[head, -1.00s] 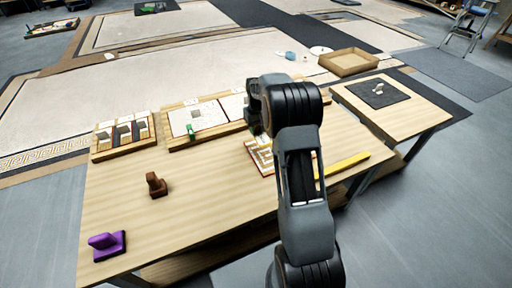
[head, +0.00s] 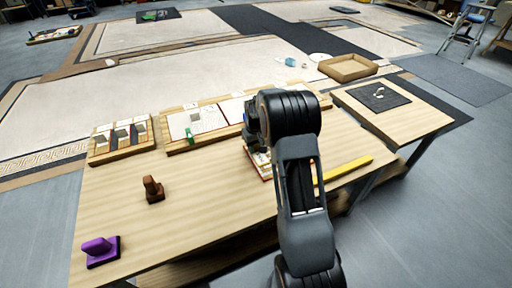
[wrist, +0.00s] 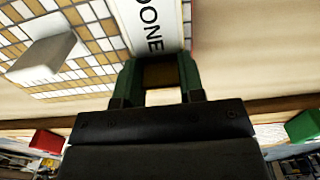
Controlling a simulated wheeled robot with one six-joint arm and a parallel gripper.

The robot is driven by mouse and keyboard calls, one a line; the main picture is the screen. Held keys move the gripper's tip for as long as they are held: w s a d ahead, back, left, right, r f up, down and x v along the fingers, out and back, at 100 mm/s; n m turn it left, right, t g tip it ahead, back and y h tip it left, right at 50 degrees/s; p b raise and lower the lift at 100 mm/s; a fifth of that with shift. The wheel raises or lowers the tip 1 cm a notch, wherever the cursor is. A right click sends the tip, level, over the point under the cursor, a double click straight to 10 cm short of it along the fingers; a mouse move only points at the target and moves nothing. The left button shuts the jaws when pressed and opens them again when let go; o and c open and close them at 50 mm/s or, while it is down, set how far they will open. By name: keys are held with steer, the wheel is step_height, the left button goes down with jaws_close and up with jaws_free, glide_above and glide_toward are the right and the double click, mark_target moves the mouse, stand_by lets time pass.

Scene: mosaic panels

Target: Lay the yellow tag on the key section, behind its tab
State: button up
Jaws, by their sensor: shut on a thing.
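My gripper (wrist: 156,82) has its green fingers closed on a small dark yellow-brown piece (wrist: 159,75), likely the yellow tag in shadow. It is over the near edge of a mosaic board with yellow and white tiles (wrist: 95,45) and a white strip lettered "DONE" (wrist: 152,28). The same board shows partly behind my arm in the head view (head: 262,164). My arm hides the gripper and the tag there. A red tab (wrist: 46,141) and a green tab (wrist: 303,126) stand on a wooden rail in the wrist view. I cannot tell which section is the key section.
A pale block (wrist: 40,55) lies on the mosaic. A long board with white panels (head: 205,120) and a tile rack (head: 121,140) stand behind. A yellow bar (head: 342,169) lies right. A brown stamp-like piece (head: 153,189) and a purple one (head: 101,251) stand left; bare tabletop surrounds them.

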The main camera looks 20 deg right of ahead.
steer(key=shift+f, duration=0.1)
steer(key=o, duration=0.9)
step_height(320, 180, up, 12)
steer(key=f+p, duration=0.1)
steer(key=p, duration=0.3)
steer(key=s+a+r+t, duration=0.1)
steer(key=s+a+r, duration=0.5)
steer(key=s+r, duration=0.25)
steer(key=s+a+f+t, duration=0.1)
steer(key=s+a, duration=0.1)
steer(key=s, duration=0.6)
steer(key=s+a, duration=0.3)
steer(key=s, duration=0.5)
steer(key=shift+f+t, duration=0.4)
steer(key=shift+r, duration=0.15)
